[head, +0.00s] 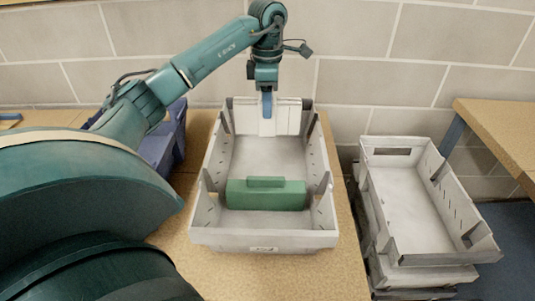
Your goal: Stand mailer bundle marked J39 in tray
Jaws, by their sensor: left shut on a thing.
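A light grey tray (212,190) stands on the wooden bench top. A pale bundle (288,120) stands upright at the far end of the tray, close to its far wall. My left gripper (266,112) points down at the bundle's middle and is shut on it. The blue finger covers part of the bundle. No marking can be read on it, so J39 cannot be confirmed. Whether the bundle's lower edge touches the tray floor is hard to tell. My right gripper is not in view.
A green block (266,198) with a raised top lies across the near end of the tray; the floor between it and the bundle is clear. A blue bin (165,145) stands left of the tray. Stacked grey trays (415,210) stand to the right. A block wall (360,80) is behind.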

